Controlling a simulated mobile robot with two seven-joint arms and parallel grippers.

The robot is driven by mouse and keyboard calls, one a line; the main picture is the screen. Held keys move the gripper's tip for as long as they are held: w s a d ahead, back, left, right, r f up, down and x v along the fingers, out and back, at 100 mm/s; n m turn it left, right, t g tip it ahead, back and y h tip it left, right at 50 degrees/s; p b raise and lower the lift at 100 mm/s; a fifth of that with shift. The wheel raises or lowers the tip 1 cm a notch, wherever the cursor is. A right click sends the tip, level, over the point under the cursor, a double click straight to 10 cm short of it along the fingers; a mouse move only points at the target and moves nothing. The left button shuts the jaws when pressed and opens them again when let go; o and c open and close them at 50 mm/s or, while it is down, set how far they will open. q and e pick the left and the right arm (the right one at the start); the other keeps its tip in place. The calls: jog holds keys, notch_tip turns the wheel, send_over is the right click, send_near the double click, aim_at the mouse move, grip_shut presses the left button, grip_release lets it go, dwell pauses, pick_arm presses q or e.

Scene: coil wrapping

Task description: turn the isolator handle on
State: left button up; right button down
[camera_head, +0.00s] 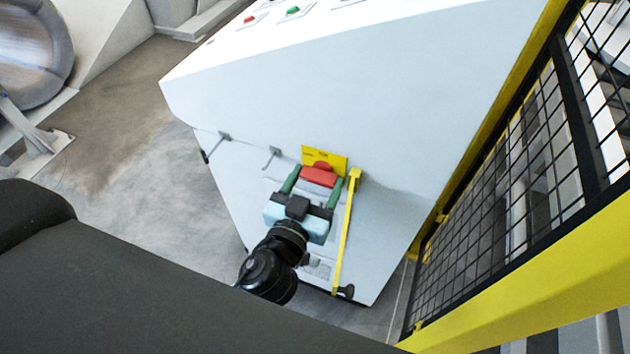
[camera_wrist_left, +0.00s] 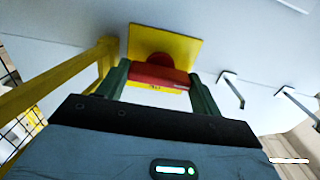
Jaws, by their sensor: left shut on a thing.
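The isolator handle (camera_head: 319,176) is a red bar in front of a yellow plate (camera_head: 335,158) on the side of the white cabinet. The handle also shows in the left wrist view (camera_wrist_left: 158,75), with the yellow plate (camera_wrist_left: 180,47) behind it. My left gripper (camera_head: 314,179) is shut on the red handle, one green finger at each end of it. The fingers also show in the left wrist view, on both sides of the handle (camera_wrist_left: 155,80). The fingertips partly cover the handle's ends. My right gripper is not in view.
A yellow bar (camera_head: 346,230) stands close to the right of my left gripper. Grey door handles (camera_head: 272,155) stick out of the white cabinet (camera_head: 330,100) to the left. A yellow-framed mesh fence (camera_head: 490,220) closes the right side. Open floor (camera_head: 150,170) lies left.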

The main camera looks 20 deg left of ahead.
pick_arm(q)
jog(key=shift+m, duration=0.4)
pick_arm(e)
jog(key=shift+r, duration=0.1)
pick_arm(q)
jog(key=m, duration=0.3)
jog(key=shift+m+p, duration=0.35)
jog(key=shift+m, duration=0.05)
jog(key=m, duration=0.4)
jog(key=shift+r+p, duration=0.1)
jog(key=shift+p, duration=0.3)
jog(key=m+p, duration=0.1)
jog(key=m, duration=0.8)
jog(key=shift+p, duration=0.35)
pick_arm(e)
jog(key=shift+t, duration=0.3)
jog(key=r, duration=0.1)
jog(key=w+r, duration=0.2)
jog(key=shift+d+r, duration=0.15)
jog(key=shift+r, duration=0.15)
pick_arm(q)
jog(key=shift+m, duration=0.3)
jog(key=o, duration=0.7)
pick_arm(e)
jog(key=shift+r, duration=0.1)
